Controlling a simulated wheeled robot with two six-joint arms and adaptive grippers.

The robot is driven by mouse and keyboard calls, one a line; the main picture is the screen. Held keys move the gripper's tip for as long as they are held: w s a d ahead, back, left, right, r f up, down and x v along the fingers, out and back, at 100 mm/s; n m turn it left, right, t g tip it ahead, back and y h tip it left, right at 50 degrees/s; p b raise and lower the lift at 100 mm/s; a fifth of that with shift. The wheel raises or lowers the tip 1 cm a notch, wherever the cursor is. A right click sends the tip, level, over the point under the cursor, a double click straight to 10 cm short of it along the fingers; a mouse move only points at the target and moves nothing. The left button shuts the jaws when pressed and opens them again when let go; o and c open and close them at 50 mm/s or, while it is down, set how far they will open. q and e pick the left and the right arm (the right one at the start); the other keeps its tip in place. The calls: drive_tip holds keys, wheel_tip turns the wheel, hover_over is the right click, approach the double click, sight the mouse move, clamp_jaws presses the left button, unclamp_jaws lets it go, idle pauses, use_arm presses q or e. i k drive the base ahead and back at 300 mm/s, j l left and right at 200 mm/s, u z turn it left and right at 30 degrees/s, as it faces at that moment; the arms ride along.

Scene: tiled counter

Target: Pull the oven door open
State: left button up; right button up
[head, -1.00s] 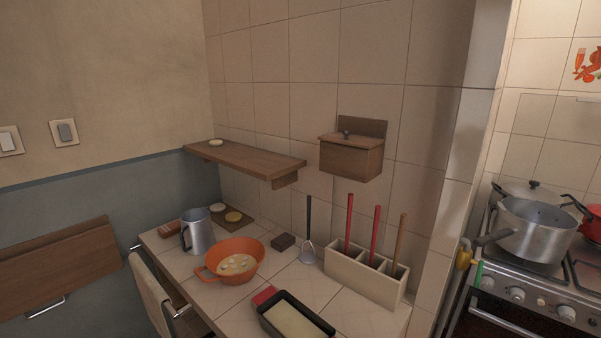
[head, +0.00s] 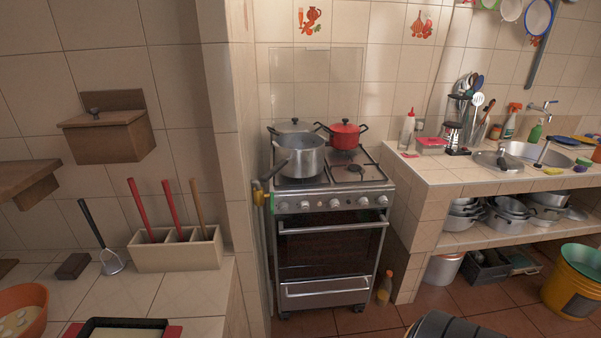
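The stove stands in the middle of the head view, between a tiled wall edge and the sink counter. Its oven door (head: 329,252) has a dark window and looks shut. A light horizontal handle (head: 333,228) runs along the door's top, below the row of knobs (head: 333,203). A lower drawer front (head: 326,288) with its own handle is under the door. Neither of my grippers shows in the view, so I cannot see their state.
A tiled counter (head: 185,297) with a utensil box (head: 178,252) is at the left. The sink counter (head: 440,178) is at the right. A bottle (head: 385,287) stands on the floor by the stove's right side. A dark rounded object (head: 448,326) is at the bottom edge.

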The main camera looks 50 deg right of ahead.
sight(324, 245)
drive_tip(key=z, duration=1.7)
